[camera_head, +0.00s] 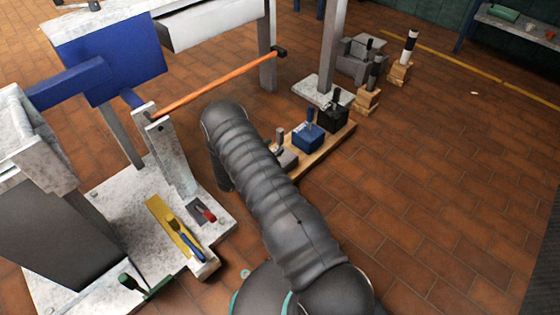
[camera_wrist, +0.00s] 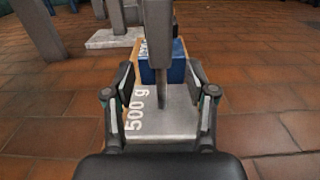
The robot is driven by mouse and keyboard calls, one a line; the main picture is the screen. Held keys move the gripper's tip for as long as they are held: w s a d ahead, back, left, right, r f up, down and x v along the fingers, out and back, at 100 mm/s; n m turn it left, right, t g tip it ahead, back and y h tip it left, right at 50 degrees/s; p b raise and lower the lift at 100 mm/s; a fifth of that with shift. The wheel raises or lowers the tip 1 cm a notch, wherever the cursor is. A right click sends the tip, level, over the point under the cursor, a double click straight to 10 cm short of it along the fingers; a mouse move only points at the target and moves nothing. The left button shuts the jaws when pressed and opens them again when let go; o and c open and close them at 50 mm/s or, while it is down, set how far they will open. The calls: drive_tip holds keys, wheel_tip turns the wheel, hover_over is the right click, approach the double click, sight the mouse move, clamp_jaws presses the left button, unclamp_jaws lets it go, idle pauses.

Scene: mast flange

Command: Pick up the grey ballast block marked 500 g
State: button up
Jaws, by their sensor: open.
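The grey ballast block marked 500 g (camera_wrist: 178,118) lies ahead of my palm in the wrist view, its upright grey handle (camera_wrist: 158,45) rising in the middle. My gripper (camera_wrist: 160,75) is open, with one finger on each side of the block and handle. I cannot tell whether either finger touches it. In the head view the grey block (camera_head: 287,159) shows partly beside my dark arm, which hides the rest of it and my gripper.
A blue block (camera_head: 308,137) and a black block (camera_head: 333,117) stand farther along the same wooden board (camera_head: 330,148). An orange bar (camera_head: 215,85) spans above, left of the blocks. A post on a pale base plate (camera_head: 318,92) stands behind. Tiled floor at right is clear.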

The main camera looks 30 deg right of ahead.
sight(278, 144)
drive_tip(key=x, duration=0.4)
drive_tip(key=shift+f, duration=0.1)
clamp_jaws()
